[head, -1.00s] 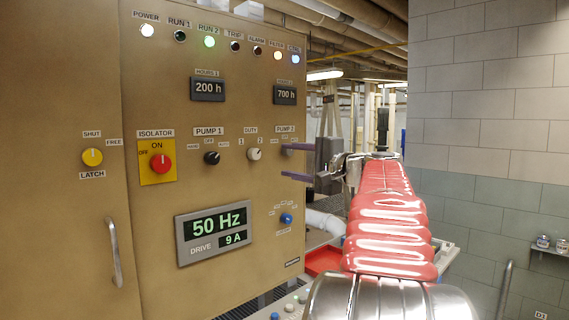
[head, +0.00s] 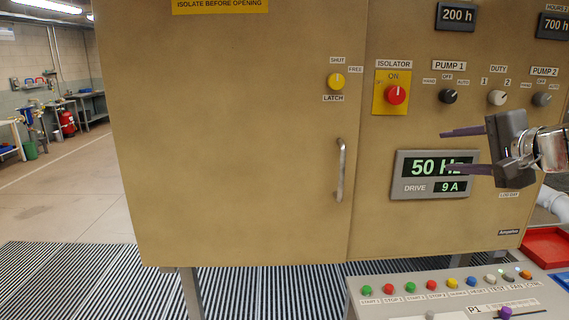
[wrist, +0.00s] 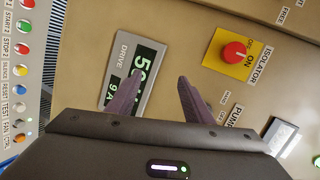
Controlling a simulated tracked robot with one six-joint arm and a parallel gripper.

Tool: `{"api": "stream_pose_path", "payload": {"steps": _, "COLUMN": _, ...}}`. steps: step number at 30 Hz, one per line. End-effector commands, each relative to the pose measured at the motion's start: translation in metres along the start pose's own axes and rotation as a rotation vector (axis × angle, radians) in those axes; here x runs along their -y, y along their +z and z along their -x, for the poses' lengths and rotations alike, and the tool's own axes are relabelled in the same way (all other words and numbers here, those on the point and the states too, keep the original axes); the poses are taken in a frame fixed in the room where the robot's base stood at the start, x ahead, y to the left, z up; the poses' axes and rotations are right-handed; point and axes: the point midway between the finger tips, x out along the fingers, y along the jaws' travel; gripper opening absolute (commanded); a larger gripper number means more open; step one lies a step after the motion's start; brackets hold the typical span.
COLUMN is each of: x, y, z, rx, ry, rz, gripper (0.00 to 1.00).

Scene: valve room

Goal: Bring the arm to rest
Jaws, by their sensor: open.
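My gripper (head: 452,150) is at the right of the head view, in front of the tan control cabinet (head: 230,130). Its two thin purple fingers point left and are spread apart with nothing between them. In the wrist view the open fingers (wrist: 158,98) stand before the cabinet front, between the drive display (wrist: 135,75) and the isolator's red knob (wrist: 234,52). In the head view the fingers overlap the right part of the 50 Hz drive display (head: 420,188). I cannot tell how far the fingertips are from the panel.
A sloped console (head: 400,290) with several coloured buttons stands low at the front right. A red tray (head: 548,245) lies beyond it. The cabinet door has a vertical handle (head: 341,170). Open floor (head: 75,190) and striped matting (head: 70,285) lie to the left.

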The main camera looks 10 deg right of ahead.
Motion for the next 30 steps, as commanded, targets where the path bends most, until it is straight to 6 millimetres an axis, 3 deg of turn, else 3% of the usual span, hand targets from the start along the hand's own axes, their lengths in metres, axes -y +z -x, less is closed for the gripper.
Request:
{"api": "stream_pose_path", "payload": {"steps": 1, "x": -0.004, "y": 0.021, "z": -0.006, "rx": 0.026, "ry": 0.027, "rz": 0.027, "gripper": 0.47}}
{"api": "stream_pose_path", "payload": {"steps": 3, "x": -0.013, "y": 0.045, "z": -0.011, "rx": 0.056, "ry": 0.066, "rz": 0.064, "gripper": 0.47}}
{"api": "stream_pose_path", "payload": {"steps": 15, "x": -0.073, "y": 0.173, "z": -0.02, "rx": 0.221, "ry": 0.269, "rz": 0.308, "gripper": 0.47}}
{"api": "stream_pose_path", "payload": {"steps": 21, "x": -0.109, "y": 0.226, "z": -0.011, "rx": 0.297, "ry": 0.355, "rz": 0.453, "gripper": 0.47}}
{"api": "stream_pose_path", "payload": {"steps": 30, "x": -0.163, "y": 0.289, "z": 0.012, "rx": 0.399, "ry": 0.46, "rz": 0.692, "gripper": 0.47}}
